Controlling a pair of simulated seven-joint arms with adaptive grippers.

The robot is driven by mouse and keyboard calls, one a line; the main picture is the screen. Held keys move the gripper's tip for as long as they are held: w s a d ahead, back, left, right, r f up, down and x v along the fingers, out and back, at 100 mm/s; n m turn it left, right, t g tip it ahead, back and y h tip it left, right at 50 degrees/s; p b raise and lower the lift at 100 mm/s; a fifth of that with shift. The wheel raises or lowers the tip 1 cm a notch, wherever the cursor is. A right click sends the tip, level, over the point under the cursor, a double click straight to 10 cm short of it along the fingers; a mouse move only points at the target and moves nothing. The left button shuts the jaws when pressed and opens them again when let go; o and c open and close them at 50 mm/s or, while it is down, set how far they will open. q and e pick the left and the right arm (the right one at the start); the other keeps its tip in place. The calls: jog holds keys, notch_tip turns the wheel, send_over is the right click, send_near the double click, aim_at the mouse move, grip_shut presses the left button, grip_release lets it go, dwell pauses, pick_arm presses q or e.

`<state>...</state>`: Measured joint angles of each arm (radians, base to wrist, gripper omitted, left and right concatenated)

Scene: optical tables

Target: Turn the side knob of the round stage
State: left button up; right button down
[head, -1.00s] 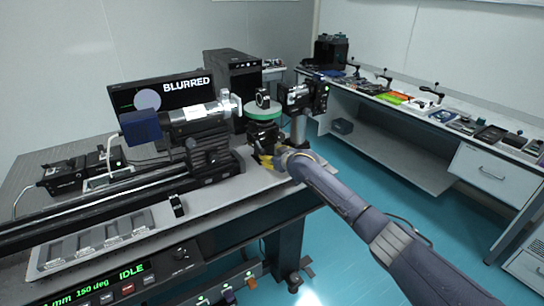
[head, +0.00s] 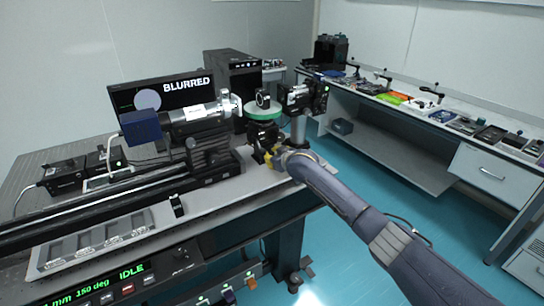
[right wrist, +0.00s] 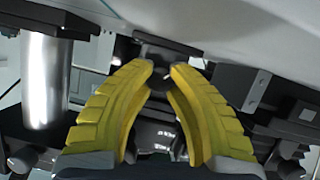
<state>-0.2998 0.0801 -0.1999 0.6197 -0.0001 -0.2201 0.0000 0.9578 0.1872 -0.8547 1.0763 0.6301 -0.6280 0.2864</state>
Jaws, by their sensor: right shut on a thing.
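The round stage (head: 263,113), with a green ring on top and a dark body, stands at the right end of the optical table. It carries a small black ring-shaped mount (head: 263,98). My right gripper (head: 268,157) is low at the stage's front side, with its yellow fingers pointing at the dark body. In the right wrist view, its fingertips (right wrist: 165,72) close around a small dark side knob (right wrist: 158,55). The knob is partly hidden by the fingers, and in the head view it cannot be made out. My left gripper is not in view.
A lens barrel with a blue box (head: 141,127) stands left of the stage. A monitor (head: 165,95) behind reads BLURRED. A black device on a post (head: 300,97) stands close right of the stage. A metal tray (head: 95,238) lies at the front left.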

jog(key=shift+f+n, duration=0.2)
jog(key=shift+n, duration=0.3)
jog(key=c, duration=1.1)
grip_release()
jog(key=shift+r, duration=0.1)
jog(key=v, duration=1.2)
jog(key=shift+a, duration=0.15)
jog(key=shift+s, duration=0.1)
